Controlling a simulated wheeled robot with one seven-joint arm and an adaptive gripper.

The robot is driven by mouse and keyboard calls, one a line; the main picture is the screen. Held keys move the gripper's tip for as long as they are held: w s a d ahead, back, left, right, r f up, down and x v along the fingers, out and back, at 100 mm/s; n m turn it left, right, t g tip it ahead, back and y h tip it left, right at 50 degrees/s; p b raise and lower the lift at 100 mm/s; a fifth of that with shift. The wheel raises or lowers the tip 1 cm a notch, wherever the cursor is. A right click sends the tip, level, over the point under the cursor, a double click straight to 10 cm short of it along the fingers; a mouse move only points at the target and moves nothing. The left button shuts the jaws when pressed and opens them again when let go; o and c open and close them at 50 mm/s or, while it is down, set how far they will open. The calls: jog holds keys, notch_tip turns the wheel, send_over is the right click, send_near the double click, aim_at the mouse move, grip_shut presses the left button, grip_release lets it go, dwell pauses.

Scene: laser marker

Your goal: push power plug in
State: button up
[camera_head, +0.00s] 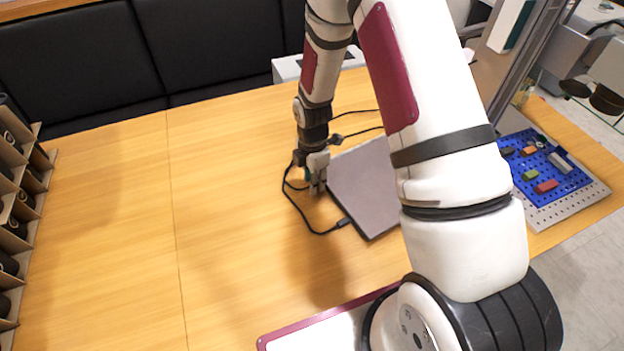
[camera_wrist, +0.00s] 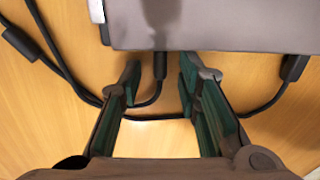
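A flat grey laptop-like device (camera_head: 366,187) lies on the wooden table. Its edge crosses the top of the wrist view (camera_wrist: 225,36). A slim black power plug (camera_wrist: 160,66) on a cable meets that edge; how deep it sits I cannot tell. My gripper (camera_head: 317,187) is low at the device's left edge. In the wrist view its two green-lined fingers (camera_wrist: 160,79) stand apart, one on each side of the plug, with gaps showing on both sides. The plug is hidden behind my gripper in the head view.
A black cable (camera_head: 300,212) loops on the table around my gripper. A thicker cable block (camera_head: 343,222) lies by the device's near corner, another (camera_head: 336,139) beyond my gripper. A blue pegboard (camera_head: 548,190) with coloured blocks is at right. The table's left side is clear.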

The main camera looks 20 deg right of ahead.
notch_tip(320, 180, up, 12)
dwell(0.6)
jog(key=shift+r, duration=0.1)
jog(key=s+r+m+t, duration=0.1)
jog(key=s+r+m, duration=0.4)
jog(key=r, duration=0.4)
jog(key=s+r+m+t, duration=0.1)
jog(key=s+r+m, duration=0.4)
jog(key=r, duration=0.5)
jog(key=s+r+m+t, duration=0.1)
jog(key=s+r+m, duration=0.2)
jog(key=s+m, duration=0.2)
jog(key=s+r+m+t, duration=0.1)
jog(key=s+r+m, duration=0.2)
jog(key=s, duration=0.7)
jog(key=shift+s+a+r+m, duration=0.2)
jog(key=shift+a+r+m, duration=0.1)
jog(key=shift+m, duration=0.7)
